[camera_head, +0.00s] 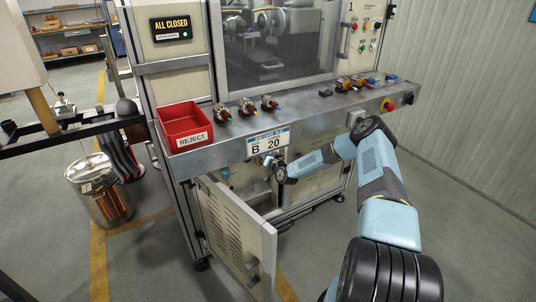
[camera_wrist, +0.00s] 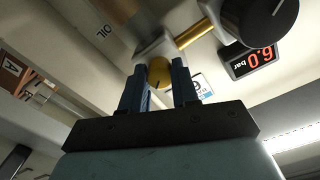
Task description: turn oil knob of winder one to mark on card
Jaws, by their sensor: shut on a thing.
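The oil knob (camera_wrist: 160,70) is a small brass-yellow knob with a dark pointer line, under a pale fitting marked OIL. In the wrist view my gripper (camera_wrist: 160,82) has its two blue fingers on either side of the knob, shut on it. A white label (camera_wrist: 204,86) with part of a digit shows behind the right finger; the rest of its scale is hidden. In the head view my gripper (camera_head: 278,168) reaches below the bench front of the winder, and the knob is not clear there. The card (camera_head: 268,143) on the bench front reads B 20; its smaller print is blurred.
A large black knob (camera_wrist: 262,15) and a red 6.0 bar display (camera_wrist: 253,62) sit close right of the gripper. An open cabinet door (camera_head: 235,235) stands left of my arm. A red reject bin (camera_head: 185,124) and several armatures rest on the bench.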

